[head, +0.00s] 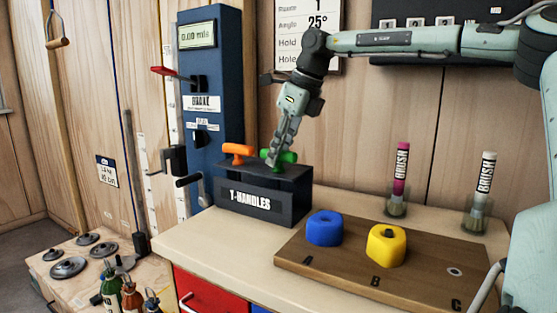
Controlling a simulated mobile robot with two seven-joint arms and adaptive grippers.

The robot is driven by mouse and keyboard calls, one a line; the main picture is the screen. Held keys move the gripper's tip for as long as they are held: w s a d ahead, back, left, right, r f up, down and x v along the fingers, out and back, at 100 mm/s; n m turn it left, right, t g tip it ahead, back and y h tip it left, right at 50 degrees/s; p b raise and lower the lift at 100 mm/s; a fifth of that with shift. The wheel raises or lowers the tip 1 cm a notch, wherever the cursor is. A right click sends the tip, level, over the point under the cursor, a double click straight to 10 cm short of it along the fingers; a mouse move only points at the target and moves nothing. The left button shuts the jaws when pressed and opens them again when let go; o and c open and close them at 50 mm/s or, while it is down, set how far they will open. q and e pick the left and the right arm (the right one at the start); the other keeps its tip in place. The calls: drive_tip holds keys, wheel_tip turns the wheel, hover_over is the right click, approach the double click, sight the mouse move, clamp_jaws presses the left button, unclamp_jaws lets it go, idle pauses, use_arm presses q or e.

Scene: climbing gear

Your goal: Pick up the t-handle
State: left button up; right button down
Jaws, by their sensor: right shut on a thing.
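A dark box labelled "T-HANDLES" (262,202) stands at the left end of the workbench. An orange t-handle (238,150) sits upright in its top at the left. A green t-handle (288,157) sits in its top at the right. My right gripper (274,159) reaches down from above, shut on the green t-handle and covering part of it. The green t-handle's lower part is not clearly visible. My left gripper is not in view.
A wooden board (335,273) holds a blue hold (324,229) and a yellow hold (386,246). Two brushes (400,172) stand in holders behind it. A blue post (212,100) with levers rises behind the box. Weights (68,267) and bottles (132,297) stand lower left.

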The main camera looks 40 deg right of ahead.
drive_tip(key=shift+r, duration=0.1)
drive_tip(key=shift+r, duration=0.45)
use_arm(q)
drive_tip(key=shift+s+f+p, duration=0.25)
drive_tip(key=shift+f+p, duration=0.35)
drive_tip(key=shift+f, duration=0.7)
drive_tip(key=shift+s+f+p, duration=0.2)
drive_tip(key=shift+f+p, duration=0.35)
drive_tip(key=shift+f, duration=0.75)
use_arm(e)
wheel_tip(320, 180, up, 17)
drive_tip(key=c, duration=1.9)
unclamp_jaws()
clamp_jaws()
